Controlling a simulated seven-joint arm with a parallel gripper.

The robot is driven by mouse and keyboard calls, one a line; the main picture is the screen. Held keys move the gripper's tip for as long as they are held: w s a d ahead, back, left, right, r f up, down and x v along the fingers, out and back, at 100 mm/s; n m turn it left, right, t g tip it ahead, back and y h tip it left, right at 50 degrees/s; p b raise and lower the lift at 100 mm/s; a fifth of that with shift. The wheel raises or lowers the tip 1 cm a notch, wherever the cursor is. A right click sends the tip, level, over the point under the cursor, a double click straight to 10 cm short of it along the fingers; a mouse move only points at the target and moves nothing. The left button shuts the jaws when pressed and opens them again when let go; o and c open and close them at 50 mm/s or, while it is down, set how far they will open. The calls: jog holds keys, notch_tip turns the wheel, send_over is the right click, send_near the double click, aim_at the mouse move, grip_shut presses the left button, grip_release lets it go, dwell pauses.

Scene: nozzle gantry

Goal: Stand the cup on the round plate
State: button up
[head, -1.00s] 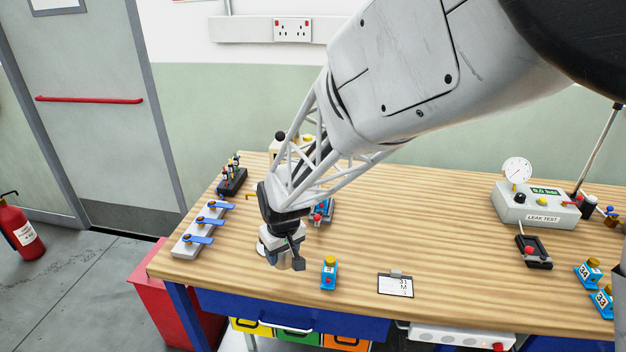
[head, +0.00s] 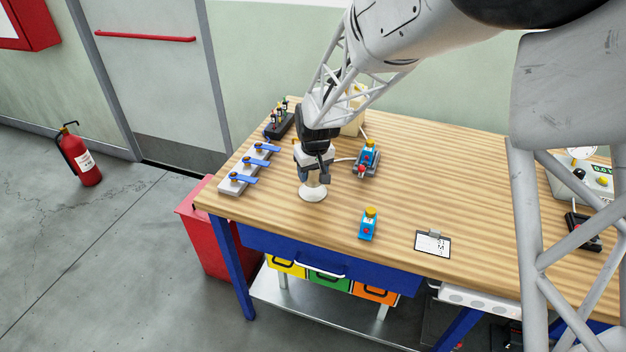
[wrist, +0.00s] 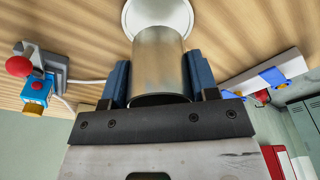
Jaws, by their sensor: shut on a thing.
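The cup (wrist: 158,66) is a plain metal cylinder held between the two blue finger pads of my gripper (wrist: 158,85) in the wrist view. The round plate (wrist: 138,8) is a white disc just beyond the cup's far end. In the head view the plate (head: 312,194) lies on the table directly below my gripper (head: 314,172), with the cup (head: 313,182) showing only slightly between them. The cup looks upright over the plate. I cannot tell whether its bottom touches the plate.
A grey rack with blue levers (head: 248,168) stands left of the plate. A blue and red device (head: 367,160) is to the right and behind, a blue block with a yellow cap (head: 368,224) at front right. A clipboard (head: 433,243) lies farther right. Bare wood surrounds the plate.

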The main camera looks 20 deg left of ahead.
aim_at(312, 181)
dwell(0.3)
jog(key=shift+f, duration=1.7)
jog(key=shift+f, duration=0.1)
jog(key=o, duration=0.9)
jog(key=r, duration=0.4)
jog(key=s+d+r, duration=0.1)
jog(key=r, duration=0.7)
jog(key=shift+s+d, duration=0.15)
jog(key=shift+d+r, duration=0.1)
